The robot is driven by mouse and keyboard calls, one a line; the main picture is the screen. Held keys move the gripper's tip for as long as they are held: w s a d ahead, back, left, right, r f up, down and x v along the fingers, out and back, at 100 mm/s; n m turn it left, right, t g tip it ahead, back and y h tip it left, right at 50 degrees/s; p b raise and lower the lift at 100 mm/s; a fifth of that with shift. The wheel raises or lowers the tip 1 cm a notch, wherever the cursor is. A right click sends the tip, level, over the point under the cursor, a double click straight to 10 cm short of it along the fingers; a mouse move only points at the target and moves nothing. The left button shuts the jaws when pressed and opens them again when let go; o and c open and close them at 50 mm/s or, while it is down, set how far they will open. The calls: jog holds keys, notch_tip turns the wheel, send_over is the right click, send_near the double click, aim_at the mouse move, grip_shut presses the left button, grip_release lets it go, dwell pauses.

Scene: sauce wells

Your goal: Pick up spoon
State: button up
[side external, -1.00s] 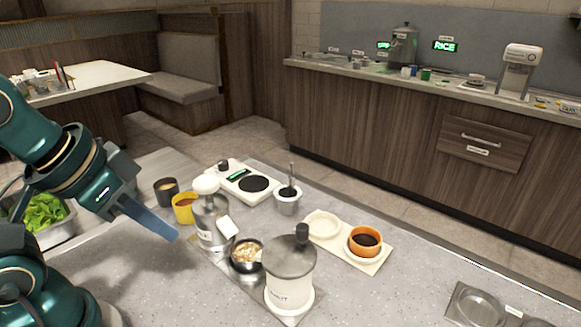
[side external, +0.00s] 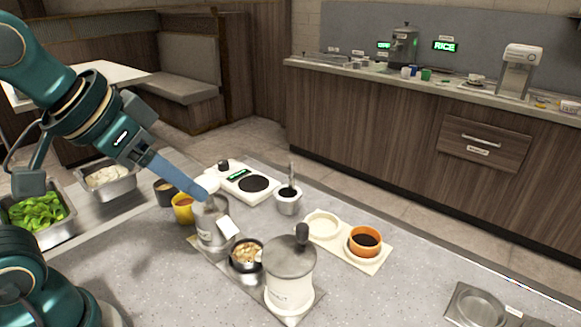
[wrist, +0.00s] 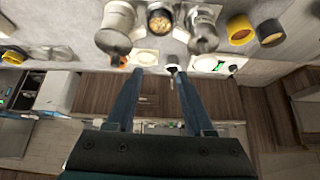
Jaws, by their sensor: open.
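The spoon (side external: 291,174) stands upright in a small metal cup (side external: 288,205) with dark contents, its handle sticking up and its bowl hidden. My gripper (side external: 203,197) is open and empty, left of the cup and apart from the spoon, in front of a pump bottle's top in the side view. In the wrist view my gripper's two fingers (wrist: 160,73) are spread, with the cup (wrist: 172,67) showing small beyond and between the tips.
An orange bowl (side external: 363,243) sits on a tray at right.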

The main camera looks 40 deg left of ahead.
jog(key=w+r, duration=0.4)
jog(key=w, duration=0.5)
jog(key=g, duration=0.2)
send_over(292, 176)
jog(key=s, duration=0.1)
jog(key=f, duration=1.3)
jog(key=shift+s+a+f, duration=0.15)
jog(key=shift+a+f, duration=0.05)
jog(key=shift+f, duration=0.05)
jog(key=shift+s+x, duration=0.2)
jog(key=shift+x, duration=2.55)
jog(key=shift+a, duration=0.1)
grip_shut()
